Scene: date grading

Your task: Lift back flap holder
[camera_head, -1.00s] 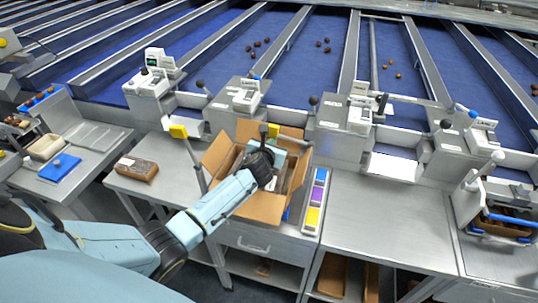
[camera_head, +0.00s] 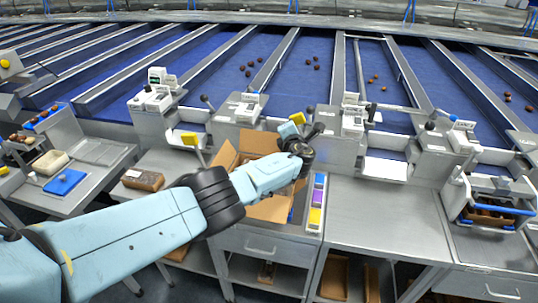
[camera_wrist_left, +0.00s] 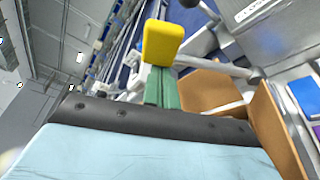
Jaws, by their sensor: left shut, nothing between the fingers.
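A yellow flap-holder pad (camera_head: 298,118) stands at the back edge of the open cardboard carton (camera_head: 262,209). In the left wrist view the pad (camera_wrist_left: 163,42) is large and close, with a grey rod running from it to the right. My left gripper (camera_wrist_left: 162,86) shows there as green fingers, shut and empty, just below the pad; I cannot tell whether they touch it. In the head view my dark wrist hides most of the fingers and part of the carton. Another yellow holder pad (camera_head: 190,138) stands at the carton's left. My right gripper is not in view.
Colour-marked blocks (camera_head: 317,200) line the carton's right side. A brown packed block (camera_head: 143,180) lies on the bench at left. Weighing machines (camera_head: 238,110) stand behind the carton, before blue belts. The steel bench (camera_head: 385,220) at right is clear.

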